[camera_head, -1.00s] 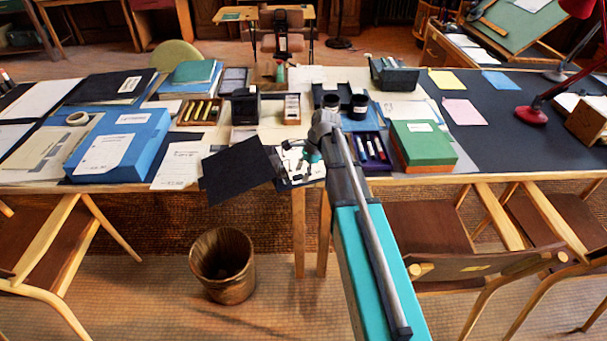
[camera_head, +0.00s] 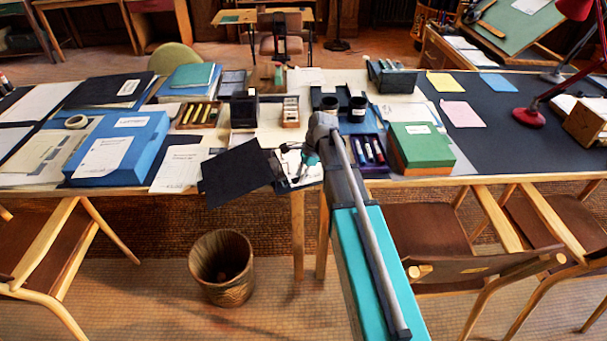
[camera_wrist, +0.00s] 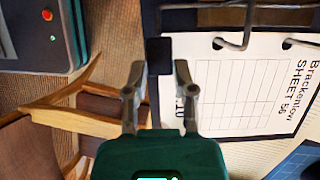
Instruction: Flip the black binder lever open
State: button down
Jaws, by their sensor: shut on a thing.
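The black binder lies open at the table's front edge, its black cover (camera_head: 238,172) spread to the left and overhanging. Its printed sheet (camera_wrist: 240,85), marked "Brackenlow SHEET 56", sits on metal rings (camera_wrist: 236,44) in the wrist view. The black lever (camera_wrist: 159,54) shows as a small dark tab at the binder's near edge. My gripper (camera_wrist: 161,70) has one finger on each side of the tab and is shut on it. In the head view my gripper (camera_head: 303,160) is over the binder, and the lever cannot be made out there.
A purple tray of markers (camera_head: 368,152) and a green box (camera_head: 418,148) stand right of my arm. Loose papers (camera_head: 180,168) and a blue box file (camera_head: 118,148) lie left. A wooden chair (camera_wrist: 75,112) is close by, and a waste bin (camera_head: 222,267) stands on the floor.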

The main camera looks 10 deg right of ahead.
jog(key=shift+s+a+r+h+p, duration=0.1)
jog(key=shift+a+r+h+p, duration=0.6)
jog(key=shift+h+p, duration=0.5)
jog(key=h, duration=0.1)
jog(key=a+h+p, duration=0.1)
jog(key=shift+a+r+t+h, duration=0.1)
jog(key=shift+r+t+h, duration=0.3)
jog(key=a+h, duration=0.1)
jog(key=a+h+b, duration=0.1)
jog(key=h, duration=0.1)
jog(key=shift+s+r+h, duration=0.15)
jog(key=shift+r+h, duration=0.05)
jog(key=shift+h, duration=0.1)
jog(key=shift+s+a+r+t+h+b, duration=0.1)
jog(key=shift+a+t+h+b, duration=0.1)
jog(key=shift+a+h+b, duration=0.45)
jog(key=shift+s+a+r+t+h+b, duration=0.1)
jog(key=shift+a+t+h+b, duration=0.2)
jog(key=shift+h+b, duration=0.6)
jog(key=shift+c, duration=2.2)
grip_release()
jog(key=shift+w, duration=0.1)
